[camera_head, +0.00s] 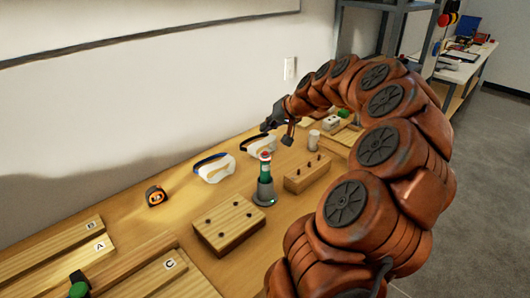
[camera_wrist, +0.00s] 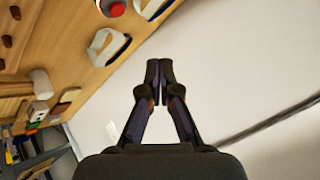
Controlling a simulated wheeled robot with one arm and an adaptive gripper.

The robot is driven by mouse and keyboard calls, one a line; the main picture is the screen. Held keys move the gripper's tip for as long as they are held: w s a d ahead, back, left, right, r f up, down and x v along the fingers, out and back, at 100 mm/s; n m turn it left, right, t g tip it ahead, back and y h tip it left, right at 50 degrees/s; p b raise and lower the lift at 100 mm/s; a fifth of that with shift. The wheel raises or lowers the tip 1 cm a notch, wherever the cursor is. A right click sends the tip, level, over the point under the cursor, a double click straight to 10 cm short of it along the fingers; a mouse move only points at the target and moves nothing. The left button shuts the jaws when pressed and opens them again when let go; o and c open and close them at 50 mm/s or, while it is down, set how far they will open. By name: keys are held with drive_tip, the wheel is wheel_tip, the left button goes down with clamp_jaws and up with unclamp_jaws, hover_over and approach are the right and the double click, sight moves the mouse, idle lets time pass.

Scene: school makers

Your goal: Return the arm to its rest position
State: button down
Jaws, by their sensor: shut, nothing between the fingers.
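My arm (camera_head: 380,140) arches up from the lower right and curves over the workbench in the head view. My gripper (camera_head: 277,128) is at its far end, above the back of the bench near the wall. In the wrist view my gripper (camera_wrist: 159,75) has its two fingers together, with nothing between them. It is clear of the bench objects in that view, with the pale wall behind it.
On the bench (camera_head: 150,220) stand a green and grey device with a red top (camera_head: 265,175), safety goggles (camera_head: 214,168), a tape measure (camera_head: 156,196), a pegged wooden block (camera_head: 228,224) and another block (camera_head: 307,173). Lettered wooden trays (camera_head: 60,250) lie front left. Grey floor (camera_head: 480,180) is open at right.

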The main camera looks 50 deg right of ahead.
idle(0.3)
drive_tip(key=s+a+f+n+g+y, duration=0.1)
drive_tip(key=s+a+n+g, duration=0.2)
drive_tip(key=a, duration=1.2)
drive_tip(key=s+a+f+n+g+y, duration=0.1)
drive_tip(key=s+a+n+g, duration=0.2)
drive_tip(key=a, duration=1.3)
drive_tip(key=s+a+f+n+g+h, duration=0.1)
drive_tip(key=s+a+f+g, duration=0.1)
drive_tip(key=s, duration=0.9)
drive_tip(key=s+a+f+n+g+h, duration=0.1)
drive_tip(key=s+a+f+g, duration=0.2)
drive_tip(key=s, duration=0.9)
drive_tip(key=shift+s+a+f+h, duration=0.3)
drive_tip(key=shift+a+f+h, duration=0.1)
drive_tip(key=shift+a+f, duration=0.45)
